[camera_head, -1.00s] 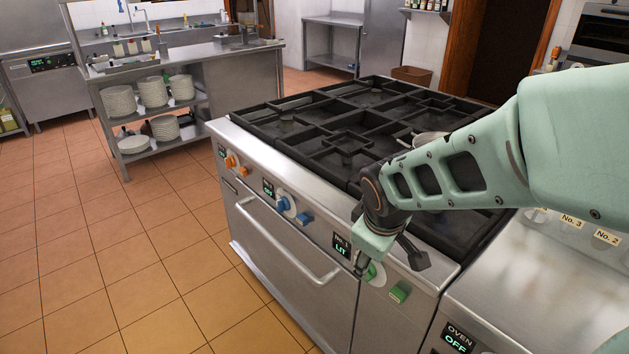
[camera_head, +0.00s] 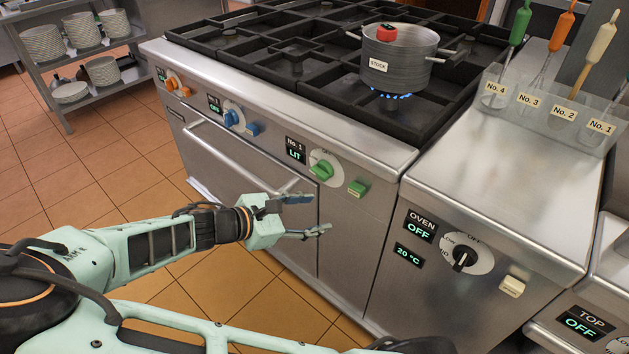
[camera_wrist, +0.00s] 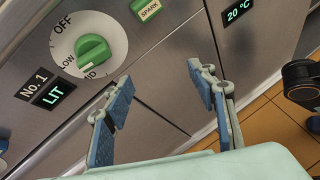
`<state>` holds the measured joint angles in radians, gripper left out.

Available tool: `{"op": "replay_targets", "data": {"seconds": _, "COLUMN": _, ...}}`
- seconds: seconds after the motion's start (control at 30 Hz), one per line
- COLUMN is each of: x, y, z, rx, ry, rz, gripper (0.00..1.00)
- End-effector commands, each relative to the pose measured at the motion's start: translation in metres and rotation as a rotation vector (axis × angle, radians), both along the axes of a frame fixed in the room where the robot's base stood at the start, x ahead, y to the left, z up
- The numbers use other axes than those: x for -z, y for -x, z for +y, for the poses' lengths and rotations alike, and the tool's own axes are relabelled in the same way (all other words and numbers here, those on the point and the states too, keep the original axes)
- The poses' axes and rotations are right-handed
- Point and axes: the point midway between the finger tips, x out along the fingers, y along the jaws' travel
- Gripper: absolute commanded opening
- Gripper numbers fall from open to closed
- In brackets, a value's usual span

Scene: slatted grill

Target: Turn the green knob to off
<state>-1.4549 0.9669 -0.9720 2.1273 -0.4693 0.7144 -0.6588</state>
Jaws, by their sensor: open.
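The green knob (camera_head: 321,169) is on the stove's front panel, beside the "No. 1" display (camera_head: 295,151), which reads LIT. In the wrist view, the green knob (camera_wrist: 94,55) sits on a white dial marked OFF, LOW and MID. Its pale mark points to the lower left, between LOW and MID. My gripper (camera_head: 318,214) is open and empty, below the knob and apart from it. In the wrist view, my gripper (camera_wrist: 165,80) has its two blue-padded fingers spread, to the right of and below the knob.
A green spark button (camera_head: 358,188) is right of the knob. A stock pot (camera_head: 400,62) stands over a blue flame (camera_head: 392,96). The oven handle (camera_head: 245,160) juts out left of my gripper. The black oven knob (camera_head: 464,258) is to the right.

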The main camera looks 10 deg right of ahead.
Motion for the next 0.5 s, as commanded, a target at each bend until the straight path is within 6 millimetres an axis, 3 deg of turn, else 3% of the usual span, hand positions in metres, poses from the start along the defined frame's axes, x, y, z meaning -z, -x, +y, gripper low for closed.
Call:
{"op": "replay_targets", "data": {"seconds": 0.2, "x": -0.010, "y": -0.014, "z": 0.033, "rx": -0.142, "ry": 0.276, "rz": -0.068, "gripper": 0.52}}
{"op": "replay_targets", "data": {"seconds": 0.5, "x": -0.032, "y": -0.019, "z": 0.069, "rx": -0.239, "ry": 0.459, "rz": -0.147, "gripper": 0.52}}
